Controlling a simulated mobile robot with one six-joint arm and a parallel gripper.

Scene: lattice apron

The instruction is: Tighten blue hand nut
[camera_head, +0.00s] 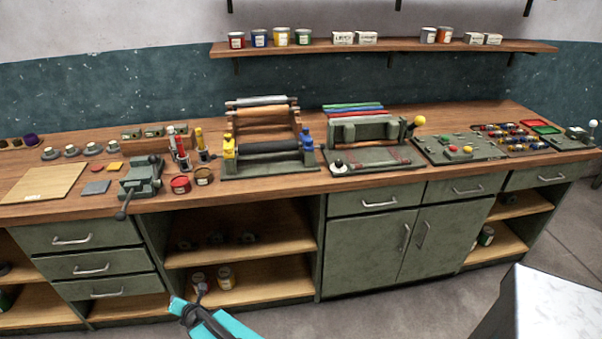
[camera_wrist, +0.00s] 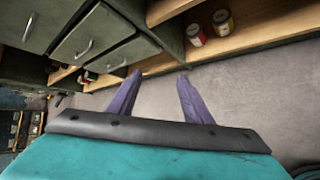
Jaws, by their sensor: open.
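The blue hand nut (camera_head: 306,138) stands on the right end of a roller press (camera_head: 268,150) on the workbench, in the head view. A matching yellow hand nut (camera_head: 229,148) stands on the press's left end. How tight either one is cannot be told. My gripper (camera_head: 187,296) is low in front of the bench, below and left of the press, well apart from the blue nut. In the wrist view my gripper (camera_wrist: 159,75) has its two purple-grey fingers apart, with nothing between them. The blue nut does not show in the wrist view.
A vise (camera_head: 142,177), red and brown tins and bottles stand left of the press. A second press (camera_head: 370,140) with a yellow-knobbed lever stands close on its right. Drawers and open shelves front the bench. A pale block (camera_head: 545,305) stands on the floor at right.

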